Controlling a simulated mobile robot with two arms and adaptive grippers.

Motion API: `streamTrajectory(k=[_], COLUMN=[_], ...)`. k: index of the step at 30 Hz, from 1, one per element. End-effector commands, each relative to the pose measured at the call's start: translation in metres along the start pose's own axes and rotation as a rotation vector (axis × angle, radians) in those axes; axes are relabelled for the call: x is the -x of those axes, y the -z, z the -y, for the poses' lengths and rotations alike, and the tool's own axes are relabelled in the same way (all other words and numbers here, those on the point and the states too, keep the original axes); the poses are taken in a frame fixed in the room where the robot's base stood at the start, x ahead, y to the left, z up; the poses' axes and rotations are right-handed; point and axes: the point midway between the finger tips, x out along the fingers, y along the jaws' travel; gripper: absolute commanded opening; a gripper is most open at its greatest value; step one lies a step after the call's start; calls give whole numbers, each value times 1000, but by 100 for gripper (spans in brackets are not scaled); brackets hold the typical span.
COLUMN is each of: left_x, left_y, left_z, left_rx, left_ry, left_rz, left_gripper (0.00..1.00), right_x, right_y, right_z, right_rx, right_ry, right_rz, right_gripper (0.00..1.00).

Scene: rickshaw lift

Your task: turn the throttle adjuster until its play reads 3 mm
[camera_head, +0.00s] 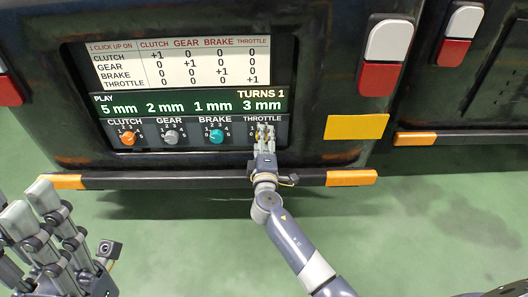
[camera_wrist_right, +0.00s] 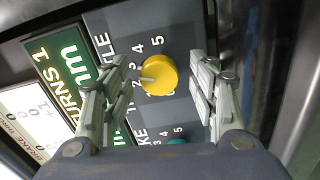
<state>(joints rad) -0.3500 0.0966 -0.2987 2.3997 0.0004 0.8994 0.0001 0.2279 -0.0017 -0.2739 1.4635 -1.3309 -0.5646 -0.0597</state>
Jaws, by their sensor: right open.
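The throttle adjuster is a yellow knob (camera_wrist_right: 160,76) in the right wrist view; its pale pointer mark faces about the 2. My right gripper (camera_wrist_right: 157,68) is open, with one finger on each side of the knob and visible gaps. In the head view my right gripper (camera_head: 264,131) covers the throttle knob. The play display (camera_head: 190,104) reads 5 mm clutch, 2 mm gear, 1 mm brake and 3 mm throttle, with TURNS 1. My left gripper (camera_head: 28,203) hangs at the lower left, away from the panel; its opening is unclear.
The orange clutch knob (camera_head: 128,139), grey gear knob (camera_head: 170,137) and teal brake knob (camera_head: 216,136) sit left of my right gripper. A white chart (camera_head: 180,63) is above the display. A dark bumper (camera_head: 200,179) with orange ends runs below. Green floor is open in front.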

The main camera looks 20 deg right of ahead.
Motion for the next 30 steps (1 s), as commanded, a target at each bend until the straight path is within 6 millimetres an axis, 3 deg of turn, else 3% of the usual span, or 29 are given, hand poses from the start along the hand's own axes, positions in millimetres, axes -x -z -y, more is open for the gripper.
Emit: streamTrajectory(k=[15, 21, 30], left_x=[0, 0, 0], left_y=[0, 0, 0], left_z=[-1, -1, -1], left_rx=[1, 1, 2], left_ry=[-3, -3, -4], left_rz=[0, 0, 0], left_gripper=[40, 40, 40], right_x=[98, 113, 114], right_y=[0, 0, 0], right_z=[1, 1, 0], right_rx=[0, 0, 0], right_ry=[2, 2, 1], right_rz=[-1, 0, -1], right_gripper=[54, 54, 54])
